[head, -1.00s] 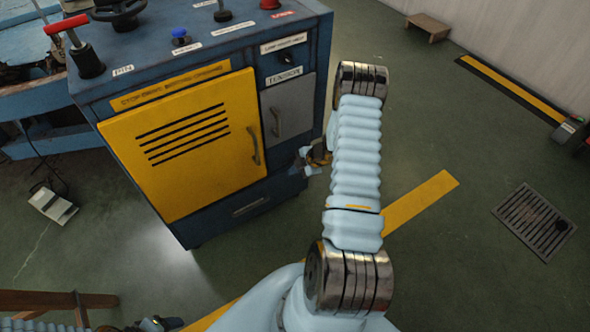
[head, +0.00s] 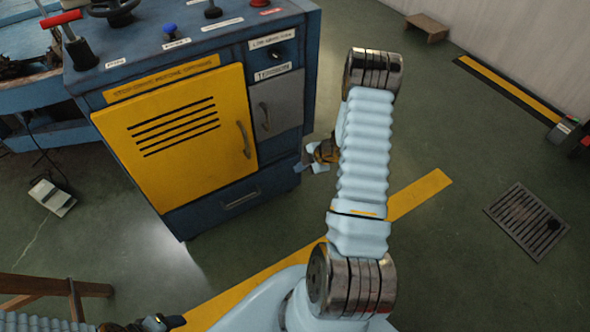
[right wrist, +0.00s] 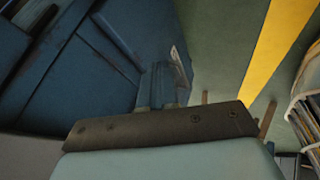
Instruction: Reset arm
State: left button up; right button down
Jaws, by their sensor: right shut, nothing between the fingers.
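The blue machine cabinet (head: 215,222) stands at the left centre, with a yellow slotted door (head: 180,175) and a grey door (head: 276,105). My right arm rises from the bottom and bends over. Its gripper (head: 306,165) is partly hidden behind my forearm, close to the cabinet's lower right side. In the right wrist view the right gripper (right wrist: 166,82) is shut and empty, with a blue panelled surface beside it. I cannot tell whether it touches the cabinet. My left gripper (head: 165,322) is at the bottom edge, partly cut off; its jaw state is unclear.
A yellow floor stripe (head: 420,194) runs under my right arm. A floor drain grate (head: 526,221) lies at the right, and a small stool (head: 427,27) stands at the back. A white pedal (head: 52,197) and a wooden frame (head: 40,287) are at the left.

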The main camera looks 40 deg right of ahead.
jog(key=v, duration=0.4)
jog(key=shift+s+r, duration=0.1)
jog(key=shift+s, duration=0.05)
jog(key=w+a+f+m, duration=0.1)
jog(key=a+m, duration=0.2)
jog(key=a, duration=0.5)
jog(key=w+a+f+m+y, duration=0.1)
jog(key=a+f+m, duration=0.15)
jog(key=a, duration=0.45)
jog(key=w+a+f+m, duration=0.1)
jog(key=w+a+m, duration=0.15)
jog(key=a, duration=0.55)
jog(key=s+a+f+m+g, duration=0.1)
jog(key=s+a+m+g, duration=0.5)
jog(key=s+a, duration=0.8)
jog(key=shift+s+a+m, duration=0.4)
jog(key=shift+a+m, duration=0.2)
jog(key=shift+m, duration=0.2)
